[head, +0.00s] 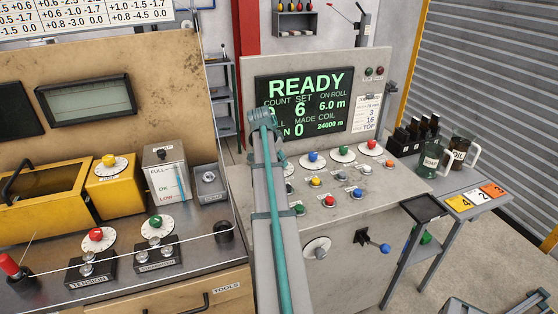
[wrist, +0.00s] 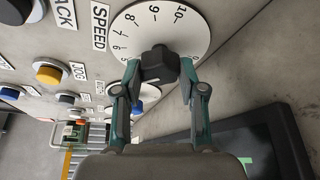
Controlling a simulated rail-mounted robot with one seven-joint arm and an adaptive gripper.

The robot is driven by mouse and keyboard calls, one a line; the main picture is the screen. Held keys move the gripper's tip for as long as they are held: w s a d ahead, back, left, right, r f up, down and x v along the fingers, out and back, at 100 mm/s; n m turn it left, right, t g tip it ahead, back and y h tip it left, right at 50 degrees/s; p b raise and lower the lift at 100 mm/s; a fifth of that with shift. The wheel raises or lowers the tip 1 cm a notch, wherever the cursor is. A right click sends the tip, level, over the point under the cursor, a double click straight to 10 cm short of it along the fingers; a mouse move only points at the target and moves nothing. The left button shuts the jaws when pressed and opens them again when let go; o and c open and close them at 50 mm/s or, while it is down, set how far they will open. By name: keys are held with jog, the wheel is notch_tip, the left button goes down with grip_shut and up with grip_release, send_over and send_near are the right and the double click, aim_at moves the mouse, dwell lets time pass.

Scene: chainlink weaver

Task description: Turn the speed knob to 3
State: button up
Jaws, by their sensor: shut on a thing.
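In the wrist view, the speed knob (wrist: 159,60) is dark and sits at the middle of a round white dial (wrist: 192,22). The dial stands beside a "SPEED" label (wrist: 99,26), and numbers from about 5 to 10 show on it. My gripper (wrist: 160,68) has one teal finger on each side of the knob and is shut on it. I cannot tell which number the knob points to. In the head view my arm crosses in front of the control panel (head: 330,216), and I cannot make out the fingertips or the speed knob there.
A display (head: 304,100) reading "READY" tops the panel. Other knobs, such as a blue one (head: 313,156) and a red one (head: 371,145), sit close by. In the wrist view, a yellow "JOG" button (wrist: 48,73) is left of the dial. A side table (head: 440,178) holds mugs.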

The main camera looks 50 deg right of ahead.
jog(key=shift+n, duration=0.4)
jog(key=n+t, duration=0.1)
jog(key=n, duration=0.1)
jog(key=n+t, duration=0.1)
jog(key=n, duration=0.1)
jog(key=shift+s+n, duration=0.2)
jog(key=shift+n, duration=0.1)
jog(key=n+t, duration=0.1)
jog(key=n, duration=0.1)
jog(key=n+y, duration=0.1)
jog(key=n, duration=0.1)
jog(key=shift+d+n+t, duration=0.1)
jog(key=shift+n+t, duration=0.3)
jog(key=o, duration=1.1)
jog(key=shift+r, duration=0.15)
jog(key=v, duration=1.1)
jog(key=shift+s+r, duration=0.15)
jog(key=shift+r, duration=0.25)
